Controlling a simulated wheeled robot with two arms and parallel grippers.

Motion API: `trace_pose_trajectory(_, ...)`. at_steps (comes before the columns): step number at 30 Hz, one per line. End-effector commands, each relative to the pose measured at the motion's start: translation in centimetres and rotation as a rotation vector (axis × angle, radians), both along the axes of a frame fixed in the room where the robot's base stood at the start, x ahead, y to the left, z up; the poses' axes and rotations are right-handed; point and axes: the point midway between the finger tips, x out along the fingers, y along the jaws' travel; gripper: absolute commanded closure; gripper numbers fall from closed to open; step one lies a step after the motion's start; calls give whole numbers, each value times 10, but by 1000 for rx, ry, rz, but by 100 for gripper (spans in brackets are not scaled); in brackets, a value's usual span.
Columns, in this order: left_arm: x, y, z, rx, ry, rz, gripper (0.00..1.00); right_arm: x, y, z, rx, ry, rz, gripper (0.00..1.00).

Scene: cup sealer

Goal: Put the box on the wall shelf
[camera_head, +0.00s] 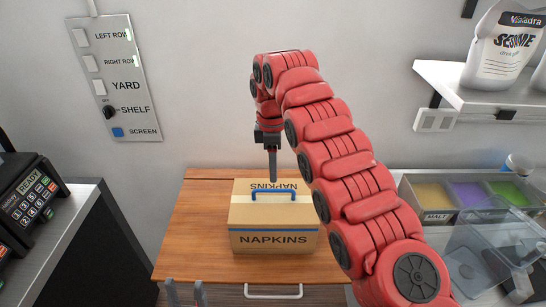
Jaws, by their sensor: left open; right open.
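The cardboard napkins box (273,222) with a blue handle on its lid stands upright on a wooden cabinet top (195,225). The white wall shelf (450,80) is at the upper right. My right arm reaches in from the lower right, and its open gripper (268,160) points down just above and behind the box's handle, seemingly apart from it. My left gripper (187,291) shows only its two spread fingertips at the bottom edge, in front and left of the box. It is open and empty.
A white sesame bag (502,45) stands on the wall shelf, with bare shelf to its left. Topping bins (470,192) and a clear container are at the right. A keypad machine (30,200) is at the left. A switch panel (115,75) hangs on the wall.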

Motion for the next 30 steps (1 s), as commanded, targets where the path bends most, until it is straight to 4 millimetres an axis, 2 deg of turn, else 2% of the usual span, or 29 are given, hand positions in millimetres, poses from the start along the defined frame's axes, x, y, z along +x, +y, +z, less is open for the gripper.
trace_pose_trajectory(1,0,0,9,0,0,0,50,0,3,12,1,-2,4,56)
trace_pose_trajectory(5,0,0,17,0,0,0,50,0,2,26,0,0,3,56)
trace_pose_trajectory(6,0,0,26,0,0,0,50,1,1,35,-1,0,1,56)
trace_pose_trajectory(9,0,0,35,0,-1,0,50,1,1,43,0,1,1,56)
trace_pose_trajectory(30,0,0,38,0,0,0,50,2,0,45,-1,0,0,56)
